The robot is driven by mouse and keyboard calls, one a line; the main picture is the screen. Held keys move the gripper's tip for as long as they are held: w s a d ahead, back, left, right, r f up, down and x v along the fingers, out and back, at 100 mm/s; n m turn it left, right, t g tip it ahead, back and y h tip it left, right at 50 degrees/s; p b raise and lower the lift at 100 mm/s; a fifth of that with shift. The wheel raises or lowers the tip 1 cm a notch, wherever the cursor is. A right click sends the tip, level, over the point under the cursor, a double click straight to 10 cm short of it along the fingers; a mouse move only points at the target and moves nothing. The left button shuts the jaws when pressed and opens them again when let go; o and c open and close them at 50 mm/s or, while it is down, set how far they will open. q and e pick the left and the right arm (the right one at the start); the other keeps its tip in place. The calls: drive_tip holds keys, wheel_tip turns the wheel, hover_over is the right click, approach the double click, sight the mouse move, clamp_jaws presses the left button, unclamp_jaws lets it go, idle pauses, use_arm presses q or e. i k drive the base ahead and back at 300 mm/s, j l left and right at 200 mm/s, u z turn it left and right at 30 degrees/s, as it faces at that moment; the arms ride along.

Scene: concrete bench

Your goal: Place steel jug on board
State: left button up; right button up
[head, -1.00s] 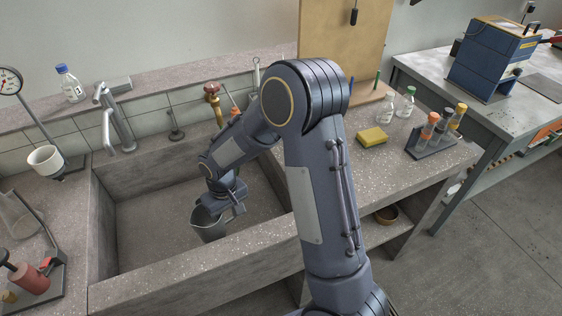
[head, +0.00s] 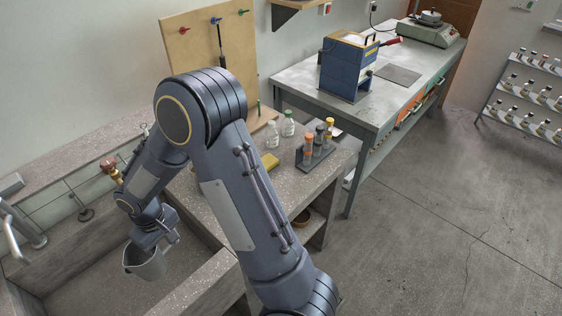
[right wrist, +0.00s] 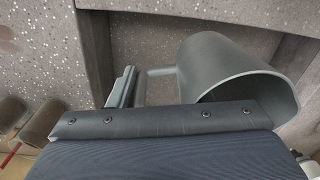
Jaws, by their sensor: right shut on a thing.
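The steel jug (head: 146,266) is grey and hangs over the stone sink, near its front wall. My right gripper (head: 165,238) is shut on the jug's handle. In the right wrist view the jug (right wrist: 215,72) lies beyond the gripper, its handle running to the fingers (right wrist: 128,88). A wooden board (head: 190,45) with coloured pegs stands upright behind the bench. A flat dark-grey plate (head: 398,74) lies on the metal table at the back. I cannot tell which of these is the task's board. My left gripper is out of view.
A yellow sponge (head: 271,161), clear bottles (head: 288,124) and a rack of tubes (head: 318,150) stand on the bench right of the sink. A blue boxy device (head: 347,68) stands beside the grey plate, a scale (head: 432,30) behind it.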

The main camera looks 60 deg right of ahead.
sight(300, 186)
drive_tip(key=k+l+z, duration=0.15)
drive_tip(key=z, duration=0.15)
drive_tip(key=k+l+z, duration=0.15)
drive_tip(key=l+z, duration=0.15)
drive_tip(key=k+l+z, duration=0.1)
drive_tip(key=l+z, duration=0.2)
drive_tip(key=i+l+z, duration=0.1)
drive_tip(key=i+l, duration=0.15)
drive_tip(key=i, duration=0.2)
